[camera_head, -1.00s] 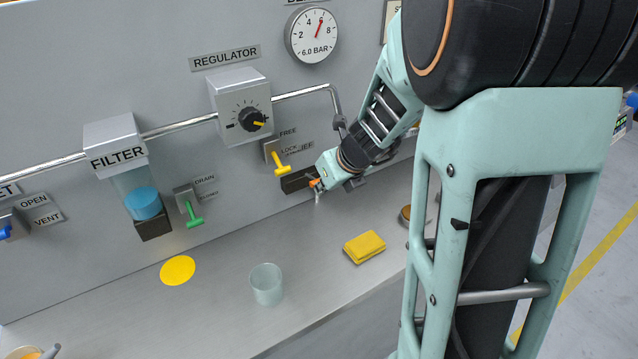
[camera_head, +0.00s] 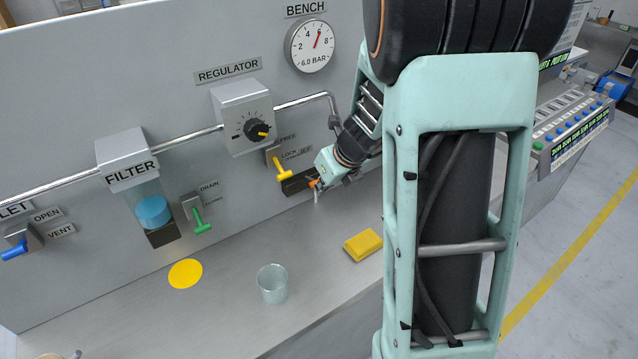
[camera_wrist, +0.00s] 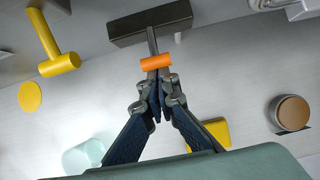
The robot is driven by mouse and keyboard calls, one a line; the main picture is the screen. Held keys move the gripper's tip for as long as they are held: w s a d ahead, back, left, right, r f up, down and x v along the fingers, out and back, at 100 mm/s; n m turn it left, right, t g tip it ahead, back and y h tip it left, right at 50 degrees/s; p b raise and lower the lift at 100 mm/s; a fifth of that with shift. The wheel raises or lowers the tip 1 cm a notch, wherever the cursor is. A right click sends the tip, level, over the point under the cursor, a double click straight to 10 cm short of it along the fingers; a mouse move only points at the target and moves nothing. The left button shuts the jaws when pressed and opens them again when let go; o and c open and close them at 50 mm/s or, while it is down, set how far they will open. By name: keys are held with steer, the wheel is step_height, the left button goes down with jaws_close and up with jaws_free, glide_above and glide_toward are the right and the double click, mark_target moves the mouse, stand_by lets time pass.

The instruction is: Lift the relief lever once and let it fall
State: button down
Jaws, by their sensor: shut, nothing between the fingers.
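The relief lever shows in the wrist view as an orange crossbar handle (camera_wrist: 155,62) on a thin grey rod that comes from a dark block (camera_wrist: 150,22). In the head view the orange handle (camera_head: 313,184) is a small spot beside my gripper's tips. My gripper (camera_wrist: 160,112) is shut, with no object between its fingers. Its fingertips are right at the orange handle, overlapping its lower side in the wrist view; I cannot tell whether they touch. The label by the lever is partly hidden.
A yellow lock lever (camera_head: 282,170) is just left of the relief lever, and a green drain lever (camera_head: 201,220) is farther left. A yellow sponge (camera_head: 363,244), a clear cup (camera_head: 272,284) and a yellow disc (camera_head: 185,273) rest on the bench. A brown-topped round object (camera_wrist: 292,112) is at right.

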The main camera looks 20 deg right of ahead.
mark_target(317, 181)
steer(key=shift+r, duration=0.35)
steer(key=r+p, duration=0.1)
steer(key=p, duration=0.1)
steer(key=shift+w+a+p, duration=0.1)
steer(key=shift+w+p, duration=0.25)
steer(key=shift+r, duration=0.2)
steer(key=shift+r+p, duration=0.7)
steer(key=shift+p, duration=0.2)
